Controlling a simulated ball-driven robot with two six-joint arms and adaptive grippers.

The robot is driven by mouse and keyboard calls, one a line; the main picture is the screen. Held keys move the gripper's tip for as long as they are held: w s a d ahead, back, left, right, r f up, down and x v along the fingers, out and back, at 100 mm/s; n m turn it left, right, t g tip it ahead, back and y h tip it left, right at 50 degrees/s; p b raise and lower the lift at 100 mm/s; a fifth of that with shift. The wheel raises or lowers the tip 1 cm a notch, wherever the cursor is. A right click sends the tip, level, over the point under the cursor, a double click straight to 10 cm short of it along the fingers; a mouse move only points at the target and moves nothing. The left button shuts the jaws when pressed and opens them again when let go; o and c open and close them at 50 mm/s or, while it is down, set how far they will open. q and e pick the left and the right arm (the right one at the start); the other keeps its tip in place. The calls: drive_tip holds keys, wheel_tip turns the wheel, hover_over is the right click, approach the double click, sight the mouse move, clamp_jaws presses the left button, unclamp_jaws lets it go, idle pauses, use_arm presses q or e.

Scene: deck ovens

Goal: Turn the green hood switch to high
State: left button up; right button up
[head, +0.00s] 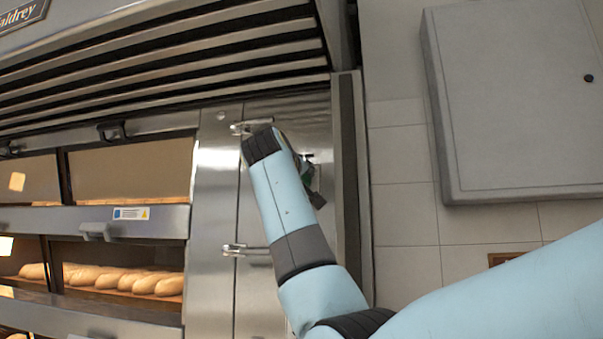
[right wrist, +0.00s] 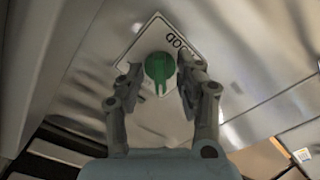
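The green hood switch (right wrist: 158,67) is a round knob with a narrow part pointing down in the right wrist view. It sits on a white plate (right wrist: 140,46) with black lettering that shows upside down and partly hidden. My right gripper (right wrist: 160,70) is open, with one finger on each side of the switch. Small gaps seem to show between fingers and knob; contact is not clear. My left gripper is not in view.
Deck ovens with bread loaves (head: 120,280) stand at the left, under a slatted hood (head: 170,55). Steel door handles (head: 245,250) stick out near my right forearm. A grey wall cabinet (head: 515,100) hangs at the right on the tiled wall.

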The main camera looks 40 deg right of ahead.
drive_tip(key=shift+w+d+f, duration=0.1)
drive_tip(key=shift+w+d, duration=0.1)
drive_tip(key=shift+d, duration=0.05)
clamp_jaws()
idle(0.3)
drive_tip(key=shift+w+a+m+b, duration=0.1)
drive_tip(key=shift+m+b, duration=1.65)
drive_tip(key=shift+m, duration=1.2)
drive_tip(key=shift+w+a+m+b, duration=0.1)
drive_tip(key=shift+m+b, duration=1.65)
drive_tip(key=shift+m, duration=1.25)
drive_tip(key=shift+w+a+m+b, duration=0.1)
drive_tip(key=shift+m+b, duration=1.65)
drive_tip(key=shift+m, duration=1.2)
